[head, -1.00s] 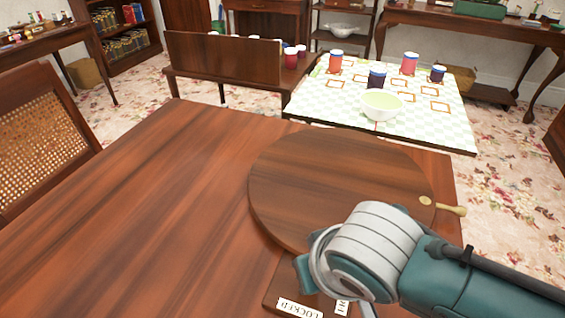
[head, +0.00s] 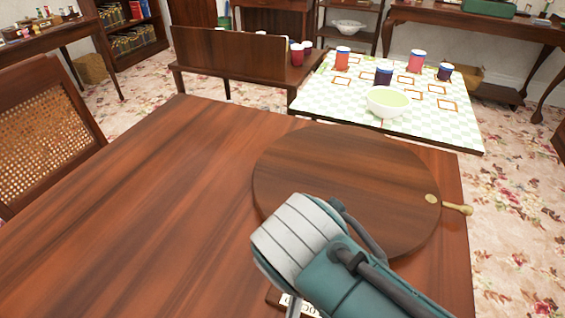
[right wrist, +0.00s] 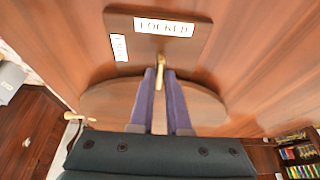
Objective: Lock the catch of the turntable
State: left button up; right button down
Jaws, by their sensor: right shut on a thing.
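The turntable (head: 340,175) is a round dark wooden disc on the brown table, with a brass handle (head: 458,208) at its right edge. In the right wrist view a wooden plate (right wrist: 190,55) beside the disc (right wrist: 210,108) carries a label reading LOCKED (right wrist: 164,27) and a second label (right wrist: 119,47) at an angle. The brass catch lever (right wrist: 161,66) points toward the LOCKED label. My right gripper (right wrist: 163,74) is shut on the lever. In the head view my right wrist hides the lever and most of the plate. My left gripper is not in view.
The table (head: 150,200) is bare to the left of the disc. Behind it stands a low table with a checked top (head: 430,125), holding a white bowl (head: 387,102) and several jars. A cane-backed chair (head: 45,125) stands at the left.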

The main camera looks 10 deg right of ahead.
dwell(0.4)
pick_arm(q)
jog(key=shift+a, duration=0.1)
pick_arm(e)
jog(key=c, duration=0.9)
grip_release()
